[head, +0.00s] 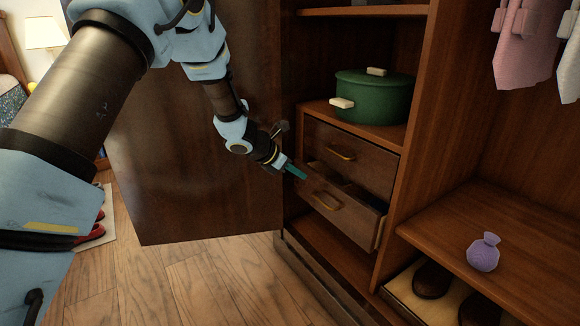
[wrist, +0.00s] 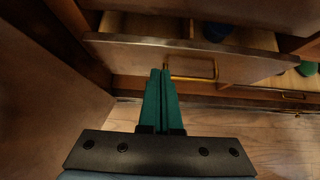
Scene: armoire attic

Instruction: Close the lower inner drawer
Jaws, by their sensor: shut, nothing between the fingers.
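The lower inner drawer (head: 343,208) is part way out of the wardrobe, below the upper drawer (head: 350,157). It has a brass handle (head: 327,201) on its front, and dark contents show inside. In the wrist view its wooden front (wrist: 120,50) runs across the picture, with the handle (wrist: 192,70) right of my fingertips. My gripper (head: 300,172) is shut, its teal fingers together and empty. The fingertips (wrist: 160,72) are at the drawer front, near the left part of it; I cannot tell if they touch.
The open wardrobe door (head: 200,160) stands left of my gripper. A green pot (head: 374,97) stands on the shelf above the drawers. A purple vase (head: 484,252) stands on the right shelf, above dark shoes (head: 432,279). The wooden floor (head: 200,285) in front is clear.

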